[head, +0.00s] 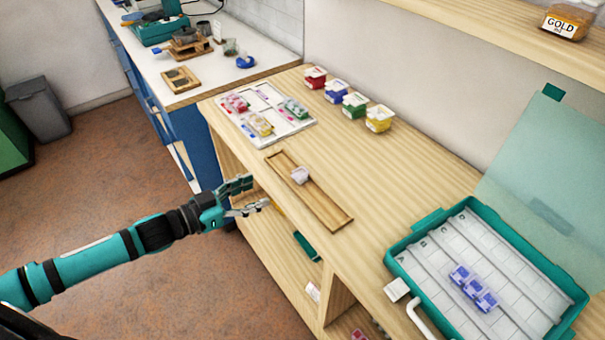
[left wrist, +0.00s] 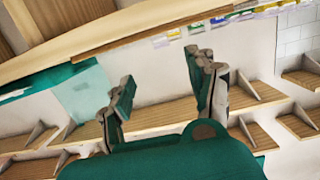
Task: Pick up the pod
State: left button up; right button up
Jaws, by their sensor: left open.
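A small pale, whitish-lavender pod (head: 299,175) sits in a long shallow wooden tray (head: 325,206) on the wooden bench. My left gripper (head: 257,193) is open and empty, in front of the bench's front edge and to the left of the tray. It is apart from the pod. In the left wrist view my left gripper (left wrist: 160,72) shows two spread fingers with nothing between them. I cannot make out the pale pod in that view. My right gripper is not in view.
A white board (head: 261,113) with coloured pods lies behind the tray. Several coloured tubs (head: 354,104) line the wall. A teal case (head: 404,262) with an open lid and blue-purple pods (head: 474,287) stands at the right. Bare bench (head: 400,170) lies between. Shelves are below.

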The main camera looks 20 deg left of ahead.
pick_arm(q)
jog(key=p, duration=0.1)
send_near(299, 173)
jog(key=x, duration=0.4)
jog(key=shift+w+d, duration=0.2)
jog(key=shift+d, duration=0.05)
jog(key=p+x, duration=0.2)
jog(key=x, duration=0.3)
jog(key=shift+w+d+f, duration=0.1)
jog(key=shift+w+f, duration=0.1)
jog(key=shift+w, duration=0.1)
jog(key=shift+c, duration=0.8)
jog(key=c, duration=0.8)
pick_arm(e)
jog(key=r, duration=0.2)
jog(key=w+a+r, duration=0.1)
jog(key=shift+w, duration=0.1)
pick_arm(q)
jog(key=shift+r, duration=0.1)
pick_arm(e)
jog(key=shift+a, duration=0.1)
